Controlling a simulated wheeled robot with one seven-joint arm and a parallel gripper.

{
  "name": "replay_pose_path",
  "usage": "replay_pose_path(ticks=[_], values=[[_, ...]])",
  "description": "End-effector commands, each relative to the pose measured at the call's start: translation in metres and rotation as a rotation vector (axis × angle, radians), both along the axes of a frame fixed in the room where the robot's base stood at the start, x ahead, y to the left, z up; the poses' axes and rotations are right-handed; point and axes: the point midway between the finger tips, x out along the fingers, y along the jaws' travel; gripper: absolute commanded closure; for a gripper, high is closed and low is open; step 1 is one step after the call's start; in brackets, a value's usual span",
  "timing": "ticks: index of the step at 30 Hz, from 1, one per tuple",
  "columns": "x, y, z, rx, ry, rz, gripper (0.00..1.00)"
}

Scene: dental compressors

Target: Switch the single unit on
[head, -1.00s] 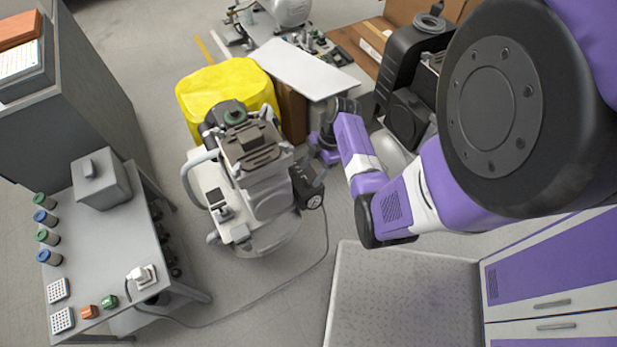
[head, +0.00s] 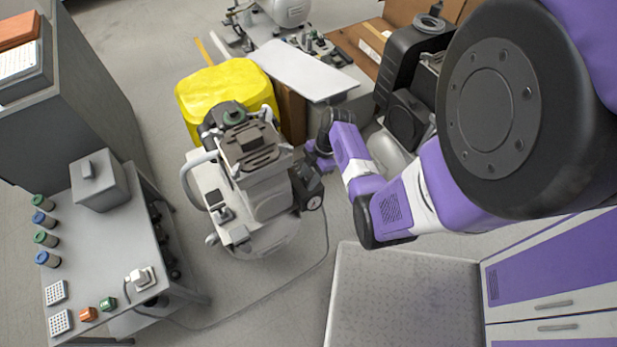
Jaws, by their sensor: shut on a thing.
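The single unit (head: 245,185) is a pale compressor with a grey ribbed head, standing on the floor left of my arm. A black switch box (head: 305,180) with a small round gauge sits on its right side. My gripper (head: 313,168) is at the top right of this box, at the end of my purple arm. It is shut on the box's switch part; the fingertips and the switch are small and partly hidden, so the switch's position cannot be told.
A cable runs from the unit over the floor to a plug on the grey bench (head: 90,235) at left. A yellow-covered thing (head: 225,88) stands behind the unit. A white board (head: 300,70) and a black machine (head: 408,75) stand behind my arm.

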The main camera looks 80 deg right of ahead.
Motion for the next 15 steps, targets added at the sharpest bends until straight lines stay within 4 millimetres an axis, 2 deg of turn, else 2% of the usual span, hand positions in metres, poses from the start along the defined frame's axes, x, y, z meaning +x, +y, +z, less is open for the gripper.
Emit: replay_pose_path(ticks=[8, 15], values=[[-0.0004, 0.0015, 0.0009, 0.002, 0.0, -0.061, 1.0], [-0.0009, 0.0028, 0.002, 0.002, 0.0, -0.223, 1.0]])
